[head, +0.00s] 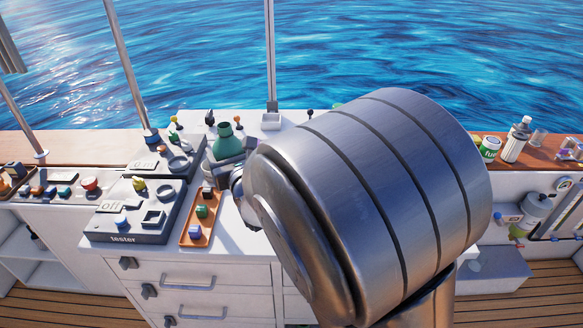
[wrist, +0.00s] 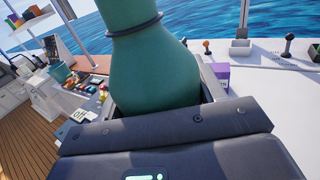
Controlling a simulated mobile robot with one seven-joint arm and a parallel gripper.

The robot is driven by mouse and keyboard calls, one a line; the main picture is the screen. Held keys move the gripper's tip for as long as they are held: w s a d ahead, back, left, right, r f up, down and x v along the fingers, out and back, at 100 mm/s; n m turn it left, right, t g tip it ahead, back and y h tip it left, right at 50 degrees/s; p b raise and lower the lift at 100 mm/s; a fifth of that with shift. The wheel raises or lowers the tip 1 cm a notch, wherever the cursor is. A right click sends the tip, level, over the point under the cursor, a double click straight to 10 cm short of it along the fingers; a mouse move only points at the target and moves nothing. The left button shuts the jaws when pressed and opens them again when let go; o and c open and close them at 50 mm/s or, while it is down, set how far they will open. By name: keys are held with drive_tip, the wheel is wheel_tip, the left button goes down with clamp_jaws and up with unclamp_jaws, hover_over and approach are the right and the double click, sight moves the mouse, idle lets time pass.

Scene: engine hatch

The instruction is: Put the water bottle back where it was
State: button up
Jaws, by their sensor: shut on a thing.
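The water bottle appears to be the green, narrow-necked bottle (head: 225,143) above the white counter, left of my arm in the head view. It fills the middle of the wrist view (wrist: 155,70), with a dark ring round its neck. My gripper (head: 230,155) is shut on its lower body; the dark jaws also show in the wrist view (wrist: 165,125). The bottle looks close to upright in the head view. Its base is hidden, so I cannot tell whether it touches the counter.
Two tester boxes (head: 125,236) and an orange tray (head: 188,236) of small blocks lie left of my gripper. Small levers (head: 210,118) and a grey holder (head: 271,122) line the counter's back. A white bottle (head: 516,142) stands on the right ledge. My arm hides the counter's right part.

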sight(231, 140)
drive_tip(key=shift+r, duration=0.75)
drive_tip(key=shift+w+d+r, duration=0.2)
drive_tip(key=shift+w+d, duration=0.05)
drive_tip(key=shift+w, duration=0.3)
drive_tip(key=shift+w+d+r, duration=0.15)
drive_tip(key=shift+w+d, duration=0.05)
drive_tip(key=shift+w, duration=0.3)
drive_tip(key=w+d+r+n+g+y, duration=0.1)
drive_tip(key=w+d+r+n+y, duration=0.1)
drive_tip(key=w+d, duration=0.85)
drive_tip(key=w+d+f+n+g+y, duration=0.1)
drive_tip(key=w+d, duration=0.3)
drive_tip(key=d, duration=0.3)
drive_tip(key=w+d+f+g+y, duration=0.1)
drive_tip(key=w+d+f, duration=0.1)
drive_tip(key=w+d, duration=0.35)
drive_tip(key=shift+w+a+f, duration=0.35)
drive_tip(key=shift+a+f, duration=1.3)
drive_tip(key=shift+f, duration=1)
drive_tip(key=shift+w+a+f, duration=0.35)
drive_tip(key=shift+a+f, duration=1.3)
drive_tip(key=shift+f, duration=0.95)
drive_tip(key=shift+w+a+f, duration=0.35)
drive_tip(key=shift+a+f, duration=1.3)
drive_tip(key=shift+f, duration=1)
